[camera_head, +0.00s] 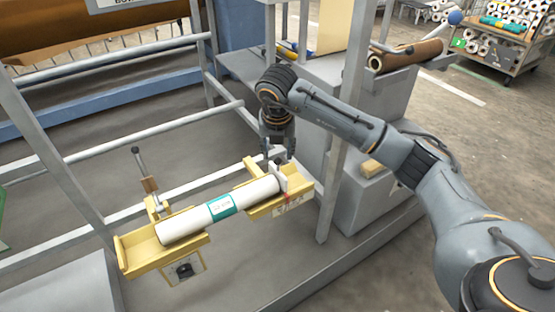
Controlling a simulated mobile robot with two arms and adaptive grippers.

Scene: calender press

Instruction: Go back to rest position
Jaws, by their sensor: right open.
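My right arm reaches in from the right. Its gripper (279,154) points down and is open, just above the right end of a yellow cradle (140,254). A white roll (190,222) with a teal label (221,207) lies in the cradle. My left gripper is not in view.
A grey upright post (346,120) stands right beside my right forearm. Grey rails (120,150) cross the left side. A brown roll (408,56) lies on the machine behind. A cart with rolls (497,45) stands at the back right. Floor at right is open.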

